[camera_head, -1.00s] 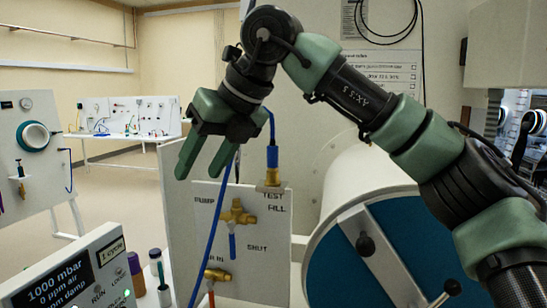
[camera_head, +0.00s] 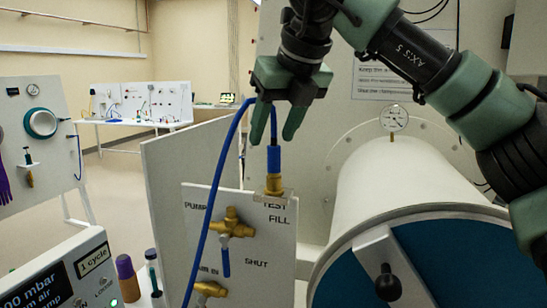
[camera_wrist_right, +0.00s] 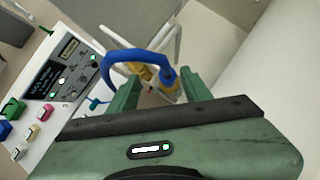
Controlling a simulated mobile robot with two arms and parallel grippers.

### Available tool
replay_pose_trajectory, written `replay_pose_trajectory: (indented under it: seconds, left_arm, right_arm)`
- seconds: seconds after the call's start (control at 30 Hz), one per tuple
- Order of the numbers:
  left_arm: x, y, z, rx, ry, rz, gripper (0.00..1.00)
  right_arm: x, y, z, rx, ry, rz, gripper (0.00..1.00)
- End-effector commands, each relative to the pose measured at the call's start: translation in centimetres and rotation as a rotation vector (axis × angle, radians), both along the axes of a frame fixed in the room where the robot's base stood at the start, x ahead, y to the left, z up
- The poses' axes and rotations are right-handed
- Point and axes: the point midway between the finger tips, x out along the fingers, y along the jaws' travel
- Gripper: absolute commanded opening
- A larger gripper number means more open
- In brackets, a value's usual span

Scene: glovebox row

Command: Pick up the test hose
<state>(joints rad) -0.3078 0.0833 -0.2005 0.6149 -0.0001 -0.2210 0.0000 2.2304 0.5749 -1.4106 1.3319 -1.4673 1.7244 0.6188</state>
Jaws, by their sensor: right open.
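The blue test hose (camera_head: 217,190) rises from the lower edge of the head view and arches over at the gripper. It ends in a blue sleeve (camera_head: 274,158) on a brass fitting (camera_head: 274,184) by the TEST label. My right gripper (camera_head: 275,138) points down just above the sleeve, its fingers apart, and hides part of the arch. In the right wrist view, the hose (camera_wrist_right: 135,54) loops across between the open fingers (camera_wrist_right: 157,87) toward the sleeve and fitting. I cannot tell whether a finger touches it. My left gripper is not in view.
The white valve panel (camera_head: 260,285) carries a brass valve (camera_head: 232,222) below the fitting. A large white cylinder (camera_head: 400,180) with a blue end stands close on the right. A display console (camera_head: 60,280) is at lower left, with small bottles (camera_head: 127,278) beside it.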

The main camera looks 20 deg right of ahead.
Motion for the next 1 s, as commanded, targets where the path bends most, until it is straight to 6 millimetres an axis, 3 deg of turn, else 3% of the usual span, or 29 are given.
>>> replay_pose_trajectory:
  seconds: [0.23, 0.57, 0.73, 1.0]
  left_arm:
    - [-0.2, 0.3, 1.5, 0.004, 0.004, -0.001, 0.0]
    - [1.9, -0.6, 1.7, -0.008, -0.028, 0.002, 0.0]
    - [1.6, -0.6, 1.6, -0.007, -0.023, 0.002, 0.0]
    - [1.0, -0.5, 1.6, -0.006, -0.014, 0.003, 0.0]
  right_arm:
    - [1.3, -0.4, -3.3, 0.0, 0.003, -0.001, 0.49]
    - [1.7, -0.2, -4.1, 0.001, 0.0, 0.0, 0.49]
    - [1.7, -0.2, -4.1, 0.001, 0.0, 0.0, 0.01]
    - [1.8, -0.3, -4.0, 0.001, -0.001, -0.002, 0.0]
